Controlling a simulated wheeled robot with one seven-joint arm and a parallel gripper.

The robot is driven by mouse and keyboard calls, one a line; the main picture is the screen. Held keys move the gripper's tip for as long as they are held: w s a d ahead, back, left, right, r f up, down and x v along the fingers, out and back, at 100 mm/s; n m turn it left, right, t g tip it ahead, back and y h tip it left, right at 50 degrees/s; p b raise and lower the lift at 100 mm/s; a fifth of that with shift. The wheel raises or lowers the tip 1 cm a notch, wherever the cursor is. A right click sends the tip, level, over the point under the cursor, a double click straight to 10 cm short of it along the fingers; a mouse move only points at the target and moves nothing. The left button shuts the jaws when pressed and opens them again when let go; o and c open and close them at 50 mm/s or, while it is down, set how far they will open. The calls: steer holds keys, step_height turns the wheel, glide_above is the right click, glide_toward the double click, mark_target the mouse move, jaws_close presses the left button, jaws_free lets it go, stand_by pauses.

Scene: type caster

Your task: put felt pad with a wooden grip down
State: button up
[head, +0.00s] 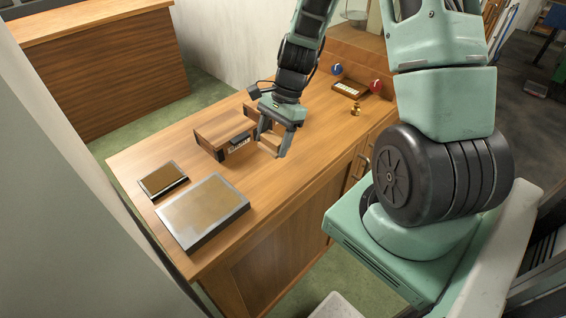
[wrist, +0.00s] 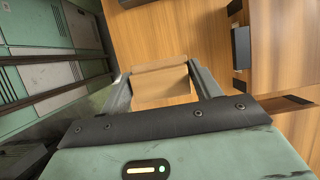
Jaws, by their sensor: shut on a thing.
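The wooden grip of the felt pad (wrist: 160,85) is between the two fingers of my gripper (wrist: 163,95) in the wrist view. In the head view my gripper (head: 273,143) points down over the wooden counter, and the light wooden piece (head: 270,142) shows between its fingers. My gripper is shut on it. The felt side of the pad cannot be made out. I cannot tell whether the pad touches the counter or hangs just above it.
The wooden counter (head: 262,192) bears a box-like wooden case (head: 224,130) left of my gripper. A large framed plate (head: 203,211) and a small one (head: 162,180) lie at the left end. A brass piece (head: 355,109) and red and blue knobs stand at the right. The front middle is clear.

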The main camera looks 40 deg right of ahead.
mark_target(270, 174)
steer(key=shift+f+p, duration=0.5)
steer(key=shift+f, duration=3.65)
steer(key=shift+f, duration=0.1)
steer(key=o, duration=1)
steer(key=shift+o, duration=0.2)
